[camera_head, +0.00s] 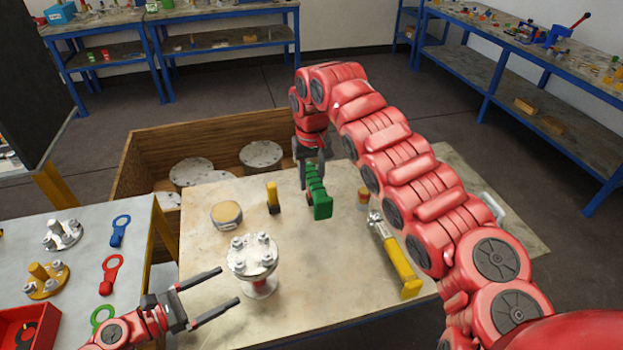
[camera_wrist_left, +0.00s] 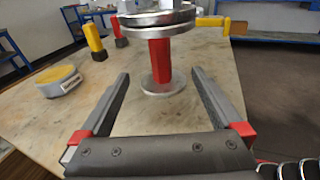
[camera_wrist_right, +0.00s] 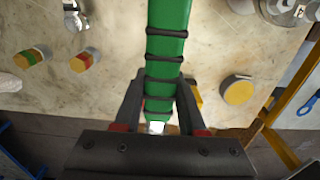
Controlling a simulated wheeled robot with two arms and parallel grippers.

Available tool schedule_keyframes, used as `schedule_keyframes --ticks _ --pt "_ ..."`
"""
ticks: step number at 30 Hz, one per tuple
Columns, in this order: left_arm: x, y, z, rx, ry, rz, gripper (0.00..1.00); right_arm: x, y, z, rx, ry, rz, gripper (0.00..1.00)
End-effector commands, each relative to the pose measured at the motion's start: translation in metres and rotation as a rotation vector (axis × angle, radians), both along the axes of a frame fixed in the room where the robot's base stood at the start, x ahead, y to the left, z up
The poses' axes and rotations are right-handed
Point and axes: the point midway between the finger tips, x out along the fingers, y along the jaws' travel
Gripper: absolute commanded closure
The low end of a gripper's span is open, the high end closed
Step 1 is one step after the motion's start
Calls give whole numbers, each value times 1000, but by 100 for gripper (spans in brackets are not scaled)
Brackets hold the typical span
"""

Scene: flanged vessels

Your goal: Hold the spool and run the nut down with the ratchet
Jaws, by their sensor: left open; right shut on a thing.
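The spool (camera_head: 253,256) stands upright on the table, a flanged metal piece with several bolts and nuts on its top flange. In the left wrist view its red middle (camera_wrist_left: 160,62) and round base show ahead. My left gripper (camera_head: 231,285) is open, its fingers pointing at the spool's neck from the left, apart from it. My right gripper (camera_head: 311,168) is shut on a green handle with black rings (camera_head: 319,197), which also shows in the right wrist view (camera_wrist_right: 166,45). I cannot tell whether this is the ratchet. A yellow-handled tool with a metal head (camera_head: 401,268) lies at the right.
A yellow-and-black piece (camera_head: 273,198), a round tape-like case (camera_head: 226,215) and a small banded cylinder (camera_head: 363,198) stand on the table. A wooden crate (camera_head: 137,155) with metal discs is behind left. The side table (camera_head: 80,245) holds coloured wrenches and flanges.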

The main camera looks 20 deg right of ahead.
Motion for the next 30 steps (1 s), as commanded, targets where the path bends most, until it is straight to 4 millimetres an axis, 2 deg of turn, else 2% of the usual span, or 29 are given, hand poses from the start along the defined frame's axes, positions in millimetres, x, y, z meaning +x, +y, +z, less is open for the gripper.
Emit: schedule_keyframes --ticks 1,8,10,15,21,30 --pt "1 -8 5 -4 1 -4 0 0 0 10 0 -2 0 100" --pt "13 -41 2 -6 5 -5 0 0 0 33 0 -2 0 100" --pt "16 -51 -11 1 1 -9 0 0 0 16 0 -1 0 100" --pt "23 -69 -11 0 0 -7 0 0 0 3 0 -1 0 100" --pt "27 -78 -9 -1 1 -4 0 0 0 -1 0 -2 0 100" --pt "28 -79 -7 -3 1 -3 0 0 0 -1 0 -2 0 100"
